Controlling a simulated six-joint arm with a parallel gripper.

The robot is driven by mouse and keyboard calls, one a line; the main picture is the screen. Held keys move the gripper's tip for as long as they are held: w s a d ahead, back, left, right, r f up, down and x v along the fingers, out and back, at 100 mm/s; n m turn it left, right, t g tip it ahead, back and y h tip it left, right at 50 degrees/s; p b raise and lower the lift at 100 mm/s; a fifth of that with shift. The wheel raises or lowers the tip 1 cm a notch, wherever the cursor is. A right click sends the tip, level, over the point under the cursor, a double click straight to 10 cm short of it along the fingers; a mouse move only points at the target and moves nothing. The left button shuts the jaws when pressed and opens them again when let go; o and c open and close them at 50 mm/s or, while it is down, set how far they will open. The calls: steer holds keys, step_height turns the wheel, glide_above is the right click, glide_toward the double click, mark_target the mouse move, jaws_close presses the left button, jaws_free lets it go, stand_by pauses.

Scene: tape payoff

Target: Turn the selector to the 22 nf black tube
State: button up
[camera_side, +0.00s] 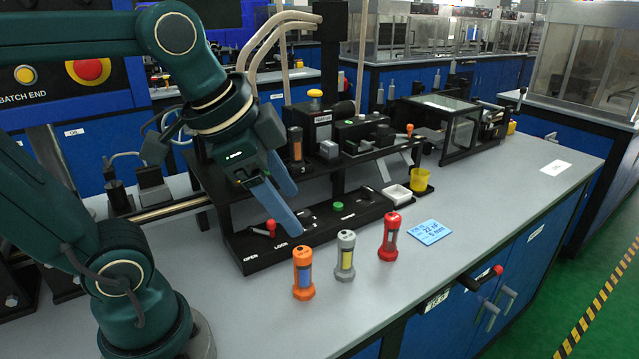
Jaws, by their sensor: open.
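My gripper (295,211) has two blue fingers, spread apart and empty, pointing down and right above the black control panel (235,243). Small black knobs and a green button (338,205) are farther right; I cannot tell which part is the selector. An orange tube (303,272), a grey tube (345,254) and a red tube (390,236) stand upright on the bench. No loose black tube is clear. A blue card (429,232) reads 22 nF, 5 mm.
A white tray (397,194) and yellow cup (419,180) stand right of the panel.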

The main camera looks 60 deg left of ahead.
steer(key=w+a+r+m+g, duration=0.1)
steer(key=w+a+m, duration=0.25)
steer(key=w, duration=0.25)
steer(key=g, duration=0.4)
glide_above(304, 213)
step_height(304, 213, down, 13)
steer(key=shift+r, duration=0.2)
steer(key=shift+f, duration=2.4)
steer(key=shift+c, duration=0.3)
jaws_close()
